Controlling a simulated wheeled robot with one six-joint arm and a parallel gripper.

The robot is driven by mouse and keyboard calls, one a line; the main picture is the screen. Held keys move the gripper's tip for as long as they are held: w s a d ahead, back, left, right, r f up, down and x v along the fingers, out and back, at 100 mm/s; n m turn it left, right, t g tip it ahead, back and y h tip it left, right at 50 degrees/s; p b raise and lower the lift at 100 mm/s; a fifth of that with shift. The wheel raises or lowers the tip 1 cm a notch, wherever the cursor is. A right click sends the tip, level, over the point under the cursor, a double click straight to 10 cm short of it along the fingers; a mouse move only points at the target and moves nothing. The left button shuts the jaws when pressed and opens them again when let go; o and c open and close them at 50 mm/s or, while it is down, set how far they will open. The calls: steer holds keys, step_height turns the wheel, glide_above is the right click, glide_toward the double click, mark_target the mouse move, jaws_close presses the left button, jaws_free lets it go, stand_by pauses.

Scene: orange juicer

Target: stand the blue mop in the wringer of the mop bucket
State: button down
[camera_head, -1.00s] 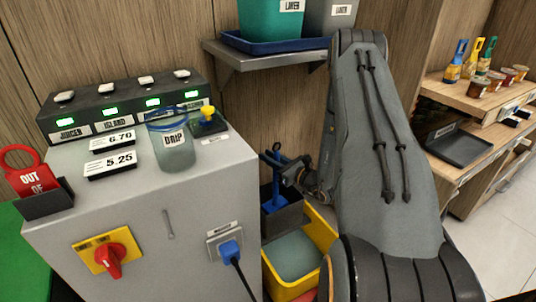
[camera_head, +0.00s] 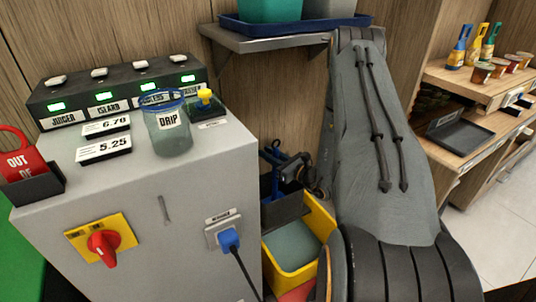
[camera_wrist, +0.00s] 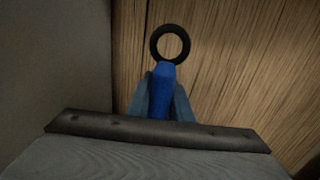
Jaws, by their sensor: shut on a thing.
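The blue mop (camera_head: 287,166) stands behind the counter's right side in the head view. My gripper (camera_wrist: 160,93) is shut on its blue handle in the wrist view, and a black ring (camera_wrist: 155,53) shows at the handle's end. The yellow mop bucket (camera_head: 326,222) is on the floor below. The dark wringer (camera_head: 283,212) sits at the bucket's back left. The mop's lower part passes down behind the wringer's front wall in the picture. Its lower end is hidden, so I cannot tell whether it rests inside. My arm covers the bucket's right side.
A grey cabinet (camera_head: 150,195) with a drip jar (camera_head: 170,135), a red switch and a plugged-in cable stands close on the left. A metal shelf (camera_head: 265,42) with a blue tray is above the mop. A wooden wall is behind. Shelves with bottles stand on the right.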

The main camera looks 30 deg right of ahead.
steer(key=c, duration=1.5)
jaws_free()
steer(key=shift+s, duration=0.1)
steer(key=p+v, duration=0.1)
steer(key=v, duration=0.6)
steer(key=shift+s+d, duration=0.1)
steer(key=shift+s, duration=0.2)
